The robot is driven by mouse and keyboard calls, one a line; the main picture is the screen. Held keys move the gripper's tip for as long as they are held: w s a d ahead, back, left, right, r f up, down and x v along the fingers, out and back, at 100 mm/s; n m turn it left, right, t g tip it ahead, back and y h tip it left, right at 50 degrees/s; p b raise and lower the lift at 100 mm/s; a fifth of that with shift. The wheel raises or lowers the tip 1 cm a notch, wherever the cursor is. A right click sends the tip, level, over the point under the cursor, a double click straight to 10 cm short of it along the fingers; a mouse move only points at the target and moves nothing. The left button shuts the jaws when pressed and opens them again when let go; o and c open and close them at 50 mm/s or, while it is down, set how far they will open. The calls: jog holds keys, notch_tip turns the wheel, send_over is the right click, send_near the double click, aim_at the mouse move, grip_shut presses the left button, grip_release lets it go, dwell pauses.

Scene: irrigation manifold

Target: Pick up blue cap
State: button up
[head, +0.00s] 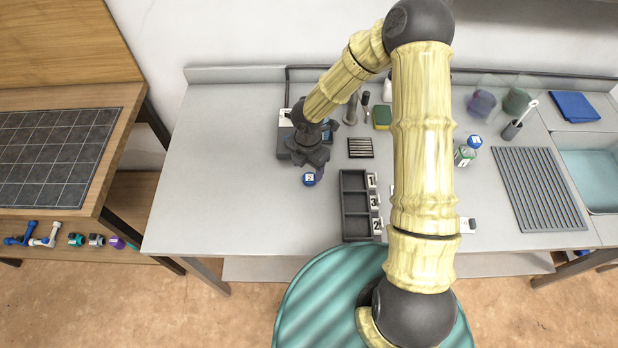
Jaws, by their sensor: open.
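A small blue cap (310,180) with a pale numbered label on top sits on the grey worktop, left of the dark tray. My gripper (309,165) is just above and behind the cap in the picture, pointing down, with its fingers close to it. The jaws are open. I cannot tell whether a finger touches the cap. A bottle (465,156) with another blue cap (474,141) stands further right on the worktop.
A dark three-compartment tray (355,230) with labels 1, 3 and 2 is near the front edge. A dark box (287,147) is behind my gripper. A ribbed drain mat (540,190) and sink (592,180) are at right. The worktop's left side (215,170) is clear.

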aim_at(311, 177)
jog(key=shift+w+d+f+p, duration=0.15)
jog(key=shift+f+p, duration=0.15)
jog(key=shift+f, duration=1)
jog(key=shift+w+d+f+p, duration=0.1)
jog(key=shift+f+p, duration=0.2)
jog(key=shift+f, duration=1)
jog(key=shift+w, duration=0.15)
jog(key=shift+a, duration=0.15)
jog(key=c, duration=0.9)
jog(key=shift+d, duration=0.3)
jog(key=shift+c, duration=0.8)
